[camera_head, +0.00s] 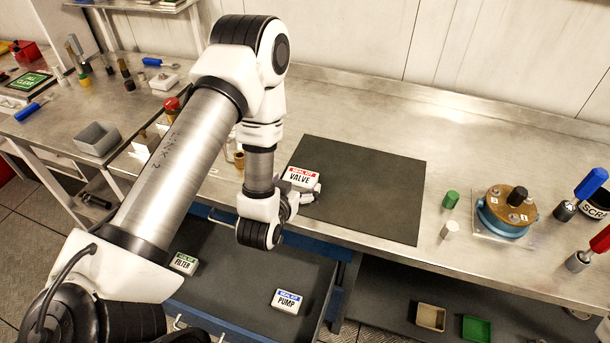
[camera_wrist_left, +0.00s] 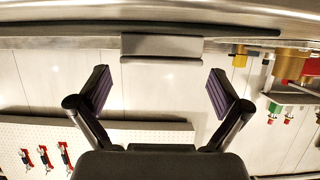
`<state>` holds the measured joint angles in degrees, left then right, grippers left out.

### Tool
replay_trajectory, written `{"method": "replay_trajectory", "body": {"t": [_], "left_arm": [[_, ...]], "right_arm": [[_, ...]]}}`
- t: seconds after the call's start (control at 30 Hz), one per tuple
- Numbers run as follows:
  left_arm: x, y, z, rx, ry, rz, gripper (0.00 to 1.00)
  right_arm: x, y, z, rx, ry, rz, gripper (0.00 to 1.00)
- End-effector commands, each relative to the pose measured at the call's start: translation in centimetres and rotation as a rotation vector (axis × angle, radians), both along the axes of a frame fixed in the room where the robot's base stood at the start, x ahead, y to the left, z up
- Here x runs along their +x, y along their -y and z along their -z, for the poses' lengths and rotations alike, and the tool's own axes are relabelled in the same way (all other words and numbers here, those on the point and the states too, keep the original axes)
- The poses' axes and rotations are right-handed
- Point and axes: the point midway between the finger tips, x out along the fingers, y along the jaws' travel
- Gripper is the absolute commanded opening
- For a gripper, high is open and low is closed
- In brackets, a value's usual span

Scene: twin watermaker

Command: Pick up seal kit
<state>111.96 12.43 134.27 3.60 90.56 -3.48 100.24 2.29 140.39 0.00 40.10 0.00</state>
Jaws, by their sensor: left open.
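The valve seal kit (camera_head: 300,177), a small white box with a red label strip, lies at the left front of the dark mat (camera_head: 375,195). My left gripper (camera_head: 305,191) is right at the box's near side, partly covering it. In the left wrist view the two fingers (camera_wrist_left: 160,92) are spread wide apart. A grey block (camera_wrist_left: 160,46), which appears to be this box seen side-on, shows beyond and between the fingers, with gaps on both sides. The filter seal kit (camera_head: 184,263) and pump seal kit (camera_head: 287,301) lie in the open drawer below. My right gripper is not seen.
A round blue and brass device (camera_head: 507,212) stands on the bench at right, beside a green cylinder (camera_head: 450,199) and a white cylinder (camera_head: 449,229). A grey bin (camera_head: 97,139) is on the left bench. The mat right of the gripper is clear.

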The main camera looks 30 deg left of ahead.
Motion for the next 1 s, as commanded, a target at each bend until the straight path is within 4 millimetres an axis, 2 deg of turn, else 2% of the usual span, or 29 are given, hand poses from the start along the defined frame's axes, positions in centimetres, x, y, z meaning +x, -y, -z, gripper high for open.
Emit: {"method": "replay_trajectory", "body": {"t": [0.03,0.13,0.37,0.47,0.5,0.53,0.87,1.0], "left_arm": [[0.9,-0.2,-0.3,0.001,0.001,0.0,1.0],[2.2,-0.5,0.5,0.0,0.001,0.0,1.0],[2.5,-0.6,1.0,0.0,-0.002,0.0,1.0],[2.5,-0.6,1.0,0.0,-0.002,0.0,0.68],[2.5,-0.6,1.0,-0.001,-0.002,0.001,0.54],[2.5,-0.6,1.0,-0.001,-0.002,0.001,0.49],[2.5,-0.6,0.9,0.0,-0.001,0.0,0.49],[2.5,-0.6,0.3,0.0,0.0,0.0,0.49]], "right_arm": [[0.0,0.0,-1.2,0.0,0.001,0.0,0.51],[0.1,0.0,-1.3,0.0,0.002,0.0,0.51],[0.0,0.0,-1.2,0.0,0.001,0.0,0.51],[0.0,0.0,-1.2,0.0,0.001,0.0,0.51],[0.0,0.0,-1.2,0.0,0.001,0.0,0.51],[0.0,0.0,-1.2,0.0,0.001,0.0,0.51],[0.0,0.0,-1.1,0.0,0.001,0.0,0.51],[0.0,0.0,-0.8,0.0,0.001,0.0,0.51]]}}
